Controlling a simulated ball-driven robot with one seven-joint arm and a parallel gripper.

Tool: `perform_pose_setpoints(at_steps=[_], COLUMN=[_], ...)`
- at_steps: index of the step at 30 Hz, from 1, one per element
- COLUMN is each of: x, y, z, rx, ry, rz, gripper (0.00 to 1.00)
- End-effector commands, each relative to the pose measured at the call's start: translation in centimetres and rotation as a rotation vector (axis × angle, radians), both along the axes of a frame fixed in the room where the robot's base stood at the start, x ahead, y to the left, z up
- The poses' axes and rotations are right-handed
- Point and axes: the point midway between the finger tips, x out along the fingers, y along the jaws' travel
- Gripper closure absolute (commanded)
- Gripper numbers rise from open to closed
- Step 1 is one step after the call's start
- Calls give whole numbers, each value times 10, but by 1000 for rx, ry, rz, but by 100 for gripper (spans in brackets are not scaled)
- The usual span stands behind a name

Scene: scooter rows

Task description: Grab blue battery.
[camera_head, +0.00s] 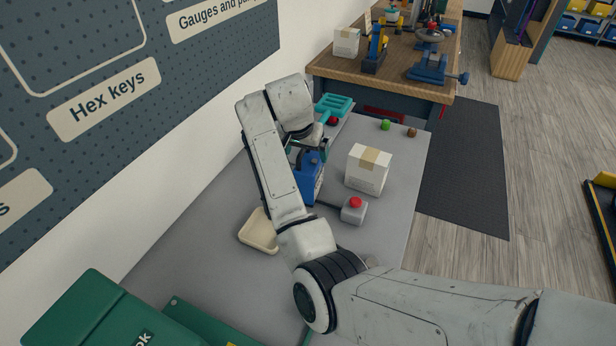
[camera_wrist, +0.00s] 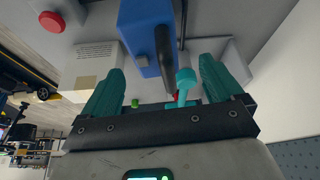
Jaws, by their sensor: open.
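The blue battery (camera_head: 312,182) stands on the grey bench, partly hidden behind my arm in the head view. In the wrist view the blue battery (camera_wrist: 146,22) is at the top centre, with a dark handle-like bar reaching down from it. My gripper (camera_wrist: 163,56) is open, its two teal fingers spread left and right of that bar with gaps on both sides. In the head view my gripper is mostly hidden by my wrist, just above the battery. Contact with the battery cannot be told.
A white box (camera_head: 368,168) and a grey box with a red button (camera_head: 354,209) stand right of the battery. Green and brown small balls lie at the back right. A wall is close on the left.

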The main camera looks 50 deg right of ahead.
Motion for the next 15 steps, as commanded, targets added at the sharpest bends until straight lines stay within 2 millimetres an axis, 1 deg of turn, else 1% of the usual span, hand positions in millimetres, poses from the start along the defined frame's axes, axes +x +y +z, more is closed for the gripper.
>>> perform_pose_setpoints(at_steps=[6, 9, 12, 15], x=[-4, -1, 0, 1], y=[-6, -10, -12, -13], z=[-29, -41, -48, -49], rx=[3, 3, 2, 2], ry=[6, 4, 3, 1], rz=[-1, 0, 0, 1], gripper=[6, 6, 6, 6])
